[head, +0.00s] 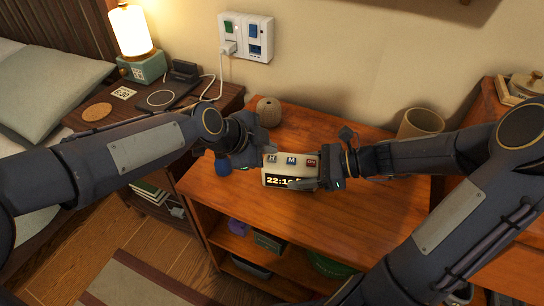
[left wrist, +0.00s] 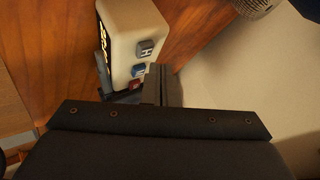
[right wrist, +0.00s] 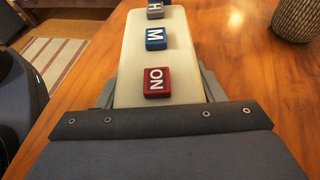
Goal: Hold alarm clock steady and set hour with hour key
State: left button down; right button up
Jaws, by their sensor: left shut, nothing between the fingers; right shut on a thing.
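The alarm clock (head: 291,171) is a cream block standing on the wooden dresser top, with a lit display starting "22:1"; the rest is hidden by a finger. On its top are a grey H key (head: 272,158), a blue M key (head: 291,160) and a red ON key (head: 311,162). My right gripper (head: 305,182) is shut on the clock's ON end, one finger on each side, also in the right wrist view (right wrist: 155,92). My left gripper (head: 260,147) is shut and empty beside the H end. In the left wrist view its fingertips (left wrist: 163,70) appear close to the H key (left wrist: 146,48); contact is unclear.
A round woven pot (head: 269,111) stands behind the clock and a beige cup (head: 420,123) at the back right. A nightstand with a lit lamp (head: 131,32) is at left. The dresser top (head: 380,205) is clear in front of my right gripper.

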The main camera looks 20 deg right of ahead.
aim_at(268, 160)
pick_arm(q)
jog(key=shift+f, duration=0.1)
dwell(0.3)
jog(key=shift+f, duration=0.35)
jog(key=shift+f, duration=0.45)
dwell(0.6)
jog(key=shift+r, duration=0.9)
jog(key=shift+r, duration=2.5)
